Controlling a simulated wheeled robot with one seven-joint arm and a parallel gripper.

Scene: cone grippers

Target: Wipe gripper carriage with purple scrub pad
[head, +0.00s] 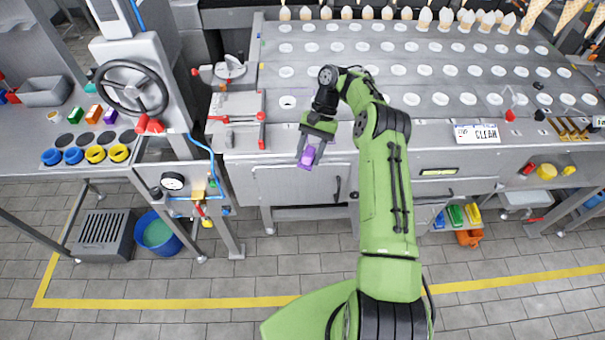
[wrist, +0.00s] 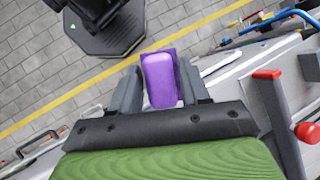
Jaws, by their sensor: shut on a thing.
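The purple scrub pad (head: 306,158) is between the fingers of my gripper (head: 310,150), which is shut on it. It hangs in front of the machine's front edge, clear of any surface. In the wrist view the pad (wrist: 160,78) sticks out past both grey fingers. A grey metal frame with red knobs, which looks like the gripper carriage (head: 237,104), sits at the left end of the holed plate. My gripper is to its right and nearer the front. Part of a red-knobbed grey bar (wrist: 275,112) shows at the right of the wrist view.
The holed plate (head: 430,72) has several cones along its back edge. At left are a handwheel (head: 133,88) and a counter with coloured blocks (head: 94,113) and rings. A blue bucket (head: 158,232) and grey slatted box (head: 101,233) stand on the floor. The front floor is largely open.

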